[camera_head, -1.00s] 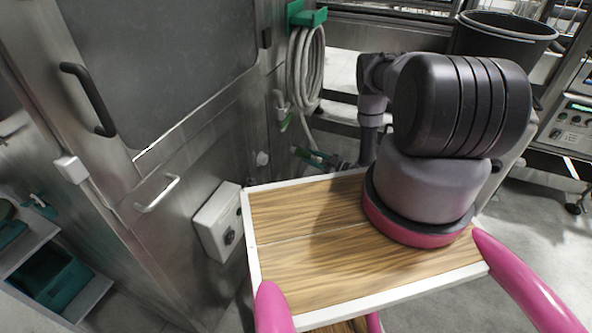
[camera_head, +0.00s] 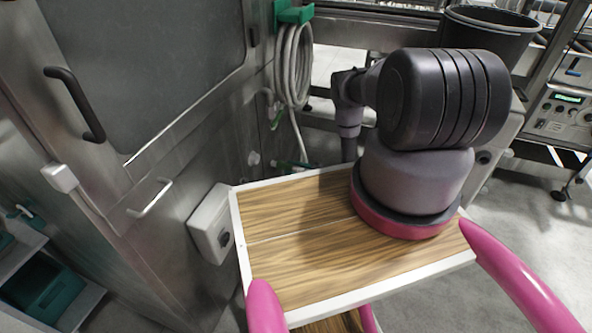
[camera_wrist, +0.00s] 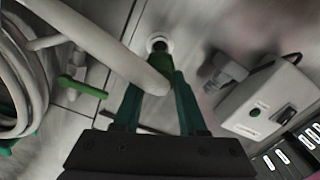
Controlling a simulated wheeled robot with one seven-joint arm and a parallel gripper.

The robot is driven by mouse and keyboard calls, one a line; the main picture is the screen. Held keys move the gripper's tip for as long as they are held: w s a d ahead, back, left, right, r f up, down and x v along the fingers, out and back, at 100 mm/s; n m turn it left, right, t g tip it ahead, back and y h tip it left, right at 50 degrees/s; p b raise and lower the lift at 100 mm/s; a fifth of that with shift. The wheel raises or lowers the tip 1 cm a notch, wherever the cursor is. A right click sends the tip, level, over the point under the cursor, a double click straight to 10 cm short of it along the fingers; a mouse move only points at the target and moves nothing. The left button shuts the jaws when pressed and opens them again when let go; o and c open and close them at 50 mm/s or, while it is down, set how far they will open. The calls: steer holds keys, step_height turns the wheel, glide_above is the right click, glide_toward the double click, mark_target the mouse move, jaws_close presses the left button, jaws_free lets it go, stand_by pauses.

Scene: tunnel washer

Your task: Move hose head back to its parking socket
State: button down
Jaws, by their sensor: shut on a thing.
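In the wrist view my gripper (camera_wrist: 158,98) reaches up from the bottom with two green fingers, shut on the green hose head (camera_wrist: 162,66). The pale grey hose (camera_wrist: 108,58) crosses in front of the head and partly hides it and the grip. A round pale socket (camera_wrist: 158,43) on the steel panel lies just beyond the head's far end. I cannot tell whether they touch. In the head view the socket (camera_head: 254,158) shows on the machine's side, and a green part of the gripper or hose head (camera_head: 296,167) shows low behind my tray.
The coiled hose (camera_head: 293,65) hangs from a green bracket (camera_head: 294,13) on the machine. A green lever (camera_wrist: 80,87) sits left of my gripper in the wrist view. A grey control box (camera_wrist: 262,102) stands at the right. A black bin (camera_head: 488,35) stands at the back right.

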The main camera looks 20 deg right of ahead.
mark_target(274, 164)
steer(key=shift+x, duration=2.8)
steer(key=shift+a, duration=0.15)
steer(key=shift+x, duration=0.75)
steer(key=shift+w+a, duration=0.25)
steer(key=shift+a, duration=0.05)
steer(key=shift+c, duration=1.9)
jaws_free()
